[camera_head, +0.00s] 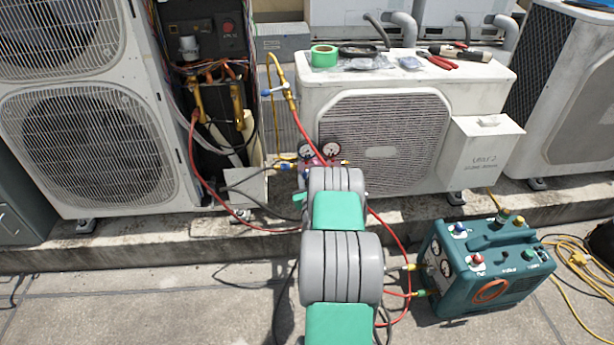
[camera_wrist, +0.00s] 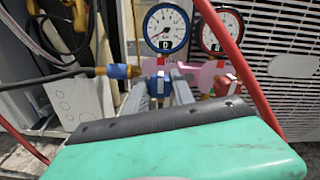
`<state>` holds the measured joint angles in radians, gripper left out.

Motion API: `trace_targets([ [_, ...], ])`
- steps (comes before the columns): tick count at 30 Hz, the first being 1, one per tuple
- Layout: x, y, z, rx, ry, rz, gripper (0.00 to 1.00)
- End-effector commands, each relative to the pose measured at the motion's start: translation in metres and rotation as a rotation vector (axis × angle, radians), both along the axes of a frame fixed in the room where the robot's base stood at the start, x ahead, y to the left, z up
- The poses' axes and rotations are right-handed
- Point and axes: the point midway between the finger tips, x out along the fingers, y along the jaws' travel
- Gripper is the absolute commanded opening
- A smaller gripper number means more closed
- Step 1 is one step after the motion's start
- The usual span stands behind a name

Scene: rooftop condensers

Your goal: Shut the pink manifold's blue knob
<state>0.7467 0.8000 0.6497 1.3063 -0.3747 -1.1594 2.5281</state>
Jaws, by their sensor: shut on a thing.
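The pink manifold (camera_wrist: 206,76) carries a blue-rimmed gauge (camera_wrist: 166,28) and a red-rimmed gauge (camera_wrist: 220,32). It also shows in the head view (camera_head: 316,161), just beyond my arm. My gripper (camera_wrist: 162,86) has its grey fingers on either side of the blue knob (camera_wrist: 160,86) on the manifold's front and is shut on it. The knob's lower part is hidden by the fingers and my green wrist. A red knob (camera_wrist: 226,85) sits to the right, apart from the fingers. In the head view my arm hides the fingers and the blue knob.
A red hose (camera_wrist: 236,60) hangs down close to the right of my gripper. A dark hose with a blue fitting (camera_wrist: 118,71) runs in from the left. A condenser (camera_head: 385,130) stands behind the manifold. A teal recovery machine (camera_head: 490,265) stands on the paving at right.

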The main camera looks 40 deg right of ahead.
Motion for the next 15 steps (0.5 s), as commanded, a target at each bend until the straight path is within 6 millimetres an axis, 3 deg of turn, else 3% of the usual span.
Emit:
trace_targets([
  [5,0.0020,0.0008,0.0017,-0.002,-0.003,0.003,0.00],
  [6,0.0020,0.0008,0.0017,-0.002,-0.003,0.003,0.31],
  [13,0.0000,-0.0010,0.0008,-0.002,0.000,-0.001,0.50],
  [15,-0.0005,-0.0015,0.0006,-0.002,-0.001,-0.002,0.52],
])
